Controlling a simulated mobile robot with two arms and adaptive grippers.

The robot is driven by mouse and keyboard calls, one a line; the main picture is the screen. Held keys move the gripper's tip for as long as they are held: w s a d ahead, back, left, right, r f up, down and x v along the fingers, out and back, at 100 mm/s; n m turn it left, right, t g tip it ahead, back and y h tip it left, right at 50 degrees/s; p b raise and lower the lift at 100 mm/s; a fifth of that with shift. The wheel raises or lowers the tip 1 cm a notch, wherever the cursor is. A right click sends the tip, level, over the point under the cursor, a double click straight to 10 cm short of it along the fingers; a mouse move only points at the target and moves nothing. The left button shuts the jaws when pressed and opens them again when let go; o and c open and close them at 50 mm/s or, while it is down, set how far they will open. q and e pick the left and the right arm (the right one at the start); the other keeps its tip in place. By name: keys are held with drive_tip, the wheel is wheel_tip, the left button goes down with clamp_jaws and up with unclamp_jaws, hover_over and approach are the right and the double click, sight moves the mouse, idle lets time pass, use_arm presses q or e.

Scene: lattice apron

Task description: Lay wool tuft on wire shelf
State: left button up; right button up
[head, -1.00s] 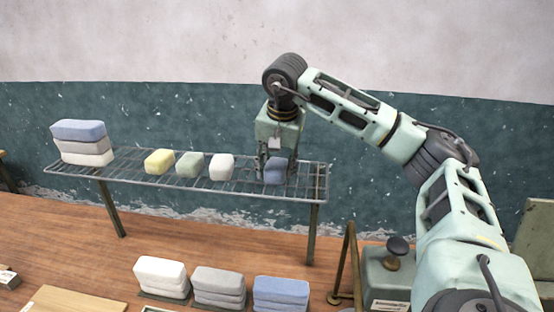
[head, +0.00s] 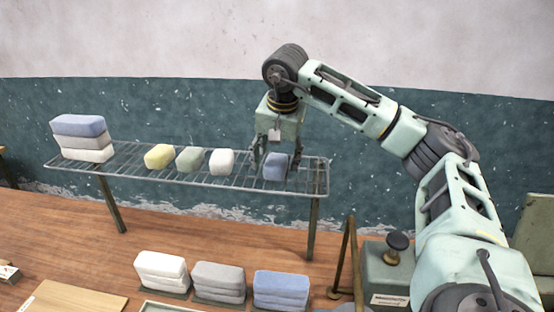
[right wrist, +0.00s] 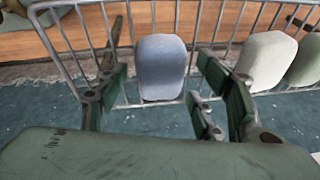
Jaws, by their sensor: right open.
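The wire shelf (head: 210,183) stands on legs at the back of the table. A blue wool tuft (head: 275,166) lies on its right end, and also shows in the right wrist view (right wrist: 161,68). My right gripper (head: 276,168) is open around the blue tuft, with its fingers apart on either side and gaps between them and the tuft. A white tuft (head: 222,161), a green tuft (head: 189,159) and a yellow tuft (head: 158,157) lie in a row to its left on the shelf. My left gripper is not in view.
A stack of blue, grey and white blocks (head: 80,138) stands on the shelf's left end. In front on the table are white (head: 161,272), grey (head: 218,281) and blue (head: 281,290) stacks. A green box with a dark knob (head: 388,268) stands at right.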

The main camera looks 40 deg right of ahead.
sight(276, 158)
drive_tip(key=b+v, duration=0.1)
drive_tip(key=v, duration=0.4)
drive_tip(key=shift+a+r, duration=0.1)
drive_tip(key=shift+r, duration=0.05)
drive_tip(key=p+v, duration=0.1)
drive_tip(key=v, duration=0.5)
drive_tip(key=shift+s, duration=0.1)
